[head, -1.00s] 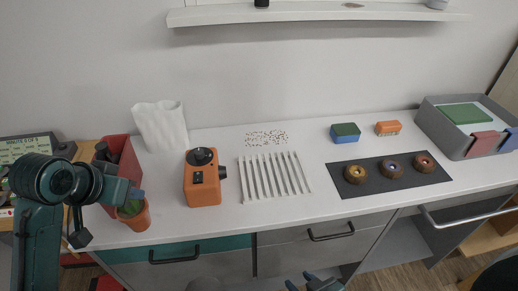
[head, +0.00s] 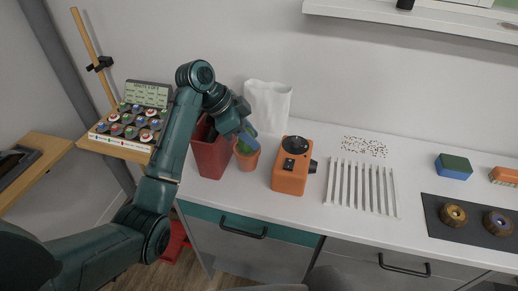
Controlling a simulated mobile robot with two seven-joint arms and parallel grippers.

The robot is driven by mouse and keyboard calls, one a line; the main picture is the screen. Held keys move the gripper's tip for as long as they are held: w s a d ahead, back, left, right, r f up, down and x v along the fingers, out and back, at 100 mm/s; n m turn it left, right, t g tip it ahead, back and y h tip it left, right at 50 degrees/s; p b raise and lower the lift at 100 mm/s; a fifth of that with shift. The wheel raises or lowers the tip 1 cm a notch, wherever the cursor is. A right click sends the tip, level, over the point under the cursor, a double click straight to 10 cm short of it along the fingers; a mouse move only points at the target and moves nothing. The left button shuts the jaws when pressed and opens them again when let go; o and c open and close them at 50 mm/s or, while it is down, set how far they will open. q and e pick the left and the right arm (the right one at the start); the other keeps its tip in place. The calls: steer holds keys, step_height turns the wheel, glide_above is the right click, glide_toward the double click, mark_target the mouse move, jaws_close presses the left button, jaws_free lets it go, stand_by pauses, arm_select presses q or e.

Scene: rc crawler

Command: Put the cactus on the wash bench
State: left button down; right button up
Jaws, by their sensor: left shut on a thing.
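The cactus is a small green plant (head: 247,146) in an orange pot (head: 247,160), mostly covered from above by my left gripper. My left gripper (head: 245,135) is shut on the cactus, and its fingers hide much of the plant. The pot is over the left end of the long white bench (head: 310,212), which I take as the wash bench, between a red bin and an orange device. I cannot tell whether the pot's base touches the bench top. My right gripper is not in view.
The red bin (head: 212,155) is close on the pot's left, the orange device (head: 290,168) on its right. A white bag-like vase (head: 268,105) stands behind. A white slatted rack (head: 362,188) lies further right. A control board (head: 128,128) is on the left table.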

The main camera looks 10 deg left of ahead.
mark_target(251, 151)
arm_select(q)
steer(key=shift+f, duration=2.8)
steer(key=shift+f, duration=0.15)
steer(key=c, duration=1.1)
jaws_free()
steer(key=shift+r, duration=0.2)
steer(key=v, duration=1.2)
steer(key=shift+f, duration=0.1)
